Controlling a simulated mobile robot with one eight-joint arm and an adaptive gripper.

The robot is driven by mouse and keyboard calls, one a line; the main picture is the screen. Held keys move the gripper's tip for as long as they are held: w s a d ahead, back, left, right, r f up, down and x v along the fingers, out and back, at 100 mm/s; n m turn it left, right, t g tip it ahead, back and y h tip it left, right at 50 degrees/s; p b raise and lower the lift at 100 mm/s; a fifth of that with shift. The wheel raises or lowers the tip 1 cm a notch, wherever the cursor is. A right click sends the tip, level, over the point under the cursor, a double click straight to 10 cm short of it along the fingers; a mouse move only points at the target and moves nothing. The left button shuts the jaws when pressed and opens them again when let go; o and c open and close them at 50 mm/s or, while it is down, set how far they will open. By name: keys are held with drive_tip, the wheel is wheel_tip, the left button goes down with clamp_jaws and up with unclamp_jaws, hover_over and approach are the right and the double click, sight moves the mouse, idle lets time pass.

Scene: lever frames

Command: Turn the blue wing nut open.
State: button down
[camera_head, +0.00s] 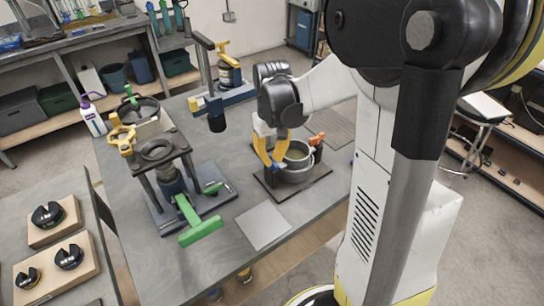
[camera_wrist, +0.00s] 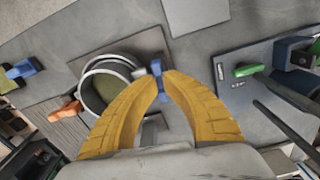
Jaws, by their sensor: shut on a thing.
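The blue wing nut (camera_wrist: 156,66) shows in the wrist view between the yellow fingertips of my gripper (camera_wrist: 161,82), at the side of a grey ring-shaped pot (camera_wrist: 83,84). The fingers are closed on the nut from both sides, and its wings are partly covered by them. In the head view my gripper (camera_head: 272,166) reaches down at the left side of the pot (camera_head: 297,172), which stands on a dark base plate (camera_head: 312,188).
An orange handle (camera_head: 317,139) sticks out on the pot's far side. Left of the pot stands a fixture with a green lever (camera_head: 199,232). A flat grey plate (camera_head: 262,225) lies in front. A tall stand (camera_head: 238,94) with a yellow handle is behind.

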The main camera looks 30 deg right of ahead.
sight(272, 160)
drive_tip(key=shift+n, duration=0.9)
drive_tip(key=c, duration=1.5)
unclamp_jaws()
wheel_tip(272, 160, up, 12)
drive_tip(key=shift+a, duration=0.1)
